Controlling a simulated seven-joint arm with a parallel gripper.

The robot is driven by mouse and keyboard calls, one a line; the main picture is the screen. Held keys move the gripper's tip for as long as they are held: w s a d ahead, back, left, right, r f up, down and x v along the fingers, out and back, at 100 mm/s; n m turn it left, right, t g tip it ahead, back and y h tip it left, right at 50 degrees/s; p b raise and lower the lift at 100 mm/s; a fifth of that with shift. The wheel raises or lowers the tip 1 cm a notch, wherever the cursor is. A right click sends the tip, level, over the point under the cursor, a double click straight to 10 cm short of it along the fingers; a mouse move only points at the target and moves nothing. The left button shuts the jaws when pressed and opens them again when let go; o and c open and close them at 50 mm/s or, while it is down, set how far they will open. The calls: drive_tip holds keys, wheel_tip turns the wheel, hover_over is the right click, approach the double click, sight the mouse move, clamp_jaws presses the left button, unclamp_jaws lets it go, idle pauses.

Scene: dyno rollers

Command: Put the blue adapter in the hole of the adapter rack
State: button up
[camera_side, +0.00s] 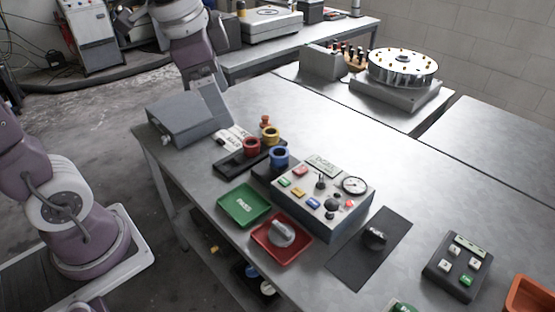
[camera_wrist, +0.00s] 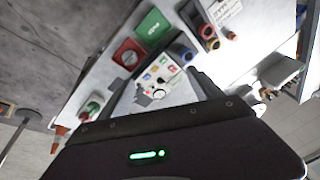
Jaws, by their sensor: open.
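The blue adapter (camera_side: 279,154) is a short ring-shaped cylinder standing on or beside a dark block behind the control box. It also shows small in the wrist view (camera_wrist: 187,55). The dark adapter rack (camera_side: 233,163) lies to its left, with a red adapter (camera_side: 251,145) on or over it. I cannot make out which hole is free. A yellow adapter (camera_side: 270,134) stands just behind. My gripper (camera_wrist: 166,90) is open and empty in the wrist view, high above the bench and away from the adapters. In the side view its fingertips cannot be made out.
A control box (camera_side: 320,195) with buttons and a gauge stands right of the adapters. A green PASS tray (camera_side: 244,205) and a red tray (camera_side: 265,254) holding a grey part lie in front. A grey case (camera_side: 178,118) is behind left.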

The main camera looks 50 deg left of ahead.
drive_tip(key=w+a+f+m+g, duration=0.25)
drive_tip(key=w+f+m, duration=0.3)
drive_tip(key=w, duration=0.65)
drive_tip(key=m+g, duration=0.1)
drive_tip(key=m, duration=0.5)
hover_over(279, 155)
wheel_tip(279, 155, down, 14)
drive_tip(key=shift+f, duration=0.25)
wheel_tip(279, 155, down, 7)
drive_tip(key=shift+d+f, duration=0.1)
drive_tip(key=shift+f, duration=0.1)
drive_tip(key=shift+r, duration=0.1)
drive_tip(key=c, duration=1.5)
wheel_tip(279, 155, up, 10)
drive_tip(key=f, duration=0.1)
drive_tip(key=s+d+n, duration=0.4)
drive_tip(key=s+n, duration=0.9)
drive_tip(key=n, duration=0.5)
drive_tip(key=w+a+m, duration=0.1)
drive_tip(key=w+m, duration=0.3)
drive_tip(key=m, duration=0.2)
drive_tip(key=w+a+m, duration=0.1)
drive_tip(key=w+m, duration=0.3)
drive_tip(key=m, duration=0.2)
drive_tip(key=w+a+r+m, duration=0.1)
drive_tip(key=w+a+m, duration=0.1)
drive_tip(key=w+m, duration=0.3)
drive_tip(key=shift+m, duration=0.55)
